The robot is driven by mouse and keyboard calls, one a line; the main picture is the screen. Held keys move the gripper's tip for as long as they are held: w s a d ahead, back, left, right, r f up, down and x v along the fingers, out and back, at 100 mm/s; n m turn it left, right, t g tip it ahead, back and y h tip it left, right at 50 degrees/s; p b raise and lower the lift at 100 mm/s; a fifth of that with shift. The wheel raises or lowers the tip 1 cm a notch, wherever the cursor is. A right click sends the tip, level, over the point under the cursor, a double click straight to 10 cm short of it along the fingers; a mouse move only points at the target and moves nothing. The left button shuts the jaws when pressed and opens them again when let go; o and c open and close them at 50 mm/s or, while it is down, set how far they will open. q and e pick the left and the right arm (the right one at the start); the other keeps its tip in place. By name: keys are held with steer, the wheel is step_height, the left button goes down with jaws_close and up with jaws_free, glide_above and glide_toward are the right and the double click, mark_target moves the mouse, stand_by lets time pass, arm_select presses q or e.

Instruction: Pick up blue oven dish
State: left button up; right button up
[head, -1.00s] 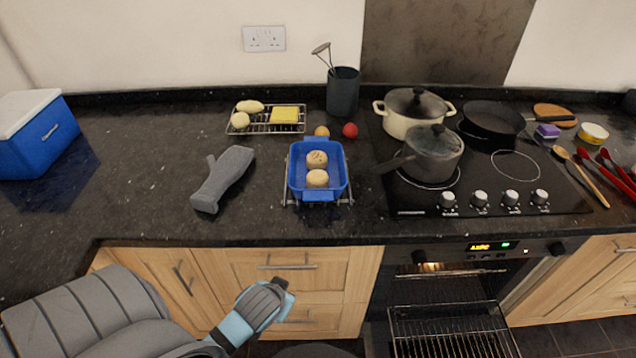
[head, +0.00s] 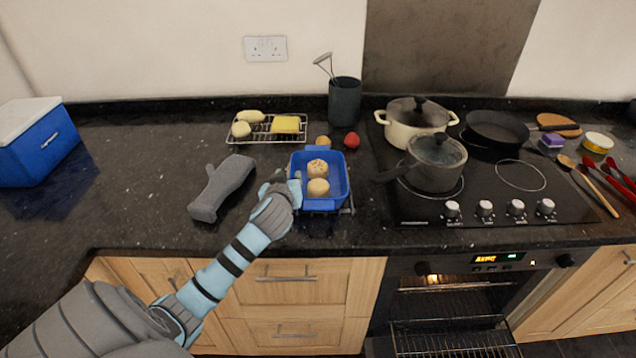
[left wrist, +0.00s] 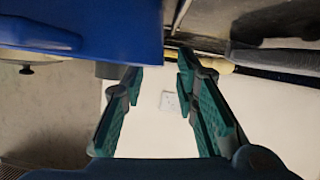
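The blue oven dish (head: 334,207) stands on a wire rack on the counter, left of the hob, with two round buns in it. It fills the upper left of the left wrist view (left wrist: 90,35). My left gripper (head: 287,182) is at the dish's left side, close to its rim. In the left wrist view the fingers (left wrist: 159,72) are apart and nothing is clamped between them. The dish's edge shows just beyond the fingertips; I cannot tell whether they touch. My right gripper is not in view.
A grey oven mitt (head: 221,188) lies left of my gripper. A rack (head: 262,139) with food, an orange ball (head: 323,142) and a red ball (head: 352,140) sit behind the dish. A saucepan (head: 436,165) stands right of it. The oven door below is open.

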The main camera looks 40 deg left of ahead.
arm_select(q)
steer(key=shift+x, duration=1.2)
steer(key=shift+s, duration=0.1)
jaws_close()
steer(key=shift+r, duration=0.1)
